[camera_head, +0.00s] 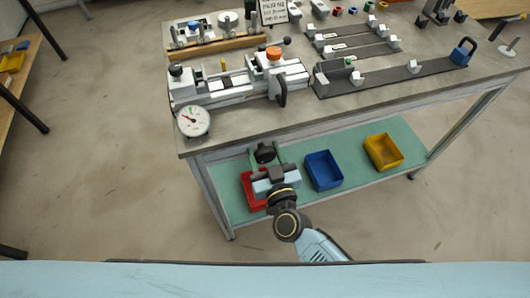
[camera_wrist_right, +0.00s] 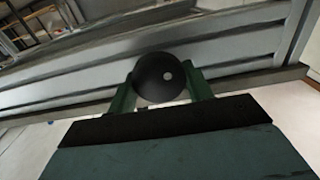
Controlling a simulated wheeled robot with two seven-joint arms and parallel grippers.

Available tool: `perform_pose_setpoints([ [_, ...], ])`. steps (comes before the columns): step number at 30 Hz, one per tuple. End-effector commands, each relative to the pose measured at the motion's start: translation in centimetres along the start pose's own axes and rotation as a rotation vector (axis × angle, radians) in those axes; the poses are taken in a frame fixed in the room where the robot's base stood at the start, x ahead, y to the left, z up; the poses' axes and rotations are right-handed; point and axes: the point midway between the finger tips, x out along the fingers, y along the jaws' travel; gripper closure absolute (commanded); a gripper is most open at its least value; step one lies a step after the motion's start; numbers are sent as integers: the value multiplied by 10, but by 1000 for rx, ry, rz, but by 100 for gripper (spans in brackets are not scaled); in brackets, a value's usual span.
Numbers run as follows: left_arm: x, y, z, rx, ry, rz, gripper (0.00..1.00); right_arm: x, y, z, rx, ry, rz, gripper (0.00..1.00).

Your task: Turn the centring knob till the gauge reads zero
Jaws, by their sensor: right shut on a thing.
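The round white gauge (camera_head: 194,121) sits at the front left corner of the jig (camera_head: 235,87) on the bench. Its face has a small green patch near the top; the needle is too small to read surely. My right gripper (camera_head: 265,163) is in front of the bench's front edge. Its green fingers are shut on the black round centring knob (camera_head: 265,153), one on each side. My left gripper is out of view.
An orange knob (camera_head: 274,53) and a black handle (camera_head: 281,90) are on the jig. Dark rails with a blue padlock-shaped piece (camera_head: 463,52) lie to the right on the bench (camera_head: 330,118). Red (camera_head: 249,190), blue (camera_head: 323,170) and yellow (camera_head: 383,152) bins stand on the lower shelf.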

Motion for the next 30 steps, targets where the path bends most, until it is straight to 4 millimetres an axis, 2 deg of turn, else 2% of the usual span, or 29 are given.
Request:
perform_pose_setpoints([
  [11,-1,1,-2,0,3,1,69,0,1,0,98,-1,1,72],
  [30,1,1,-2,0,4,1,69,0,3,1,568,0,0,72],
])
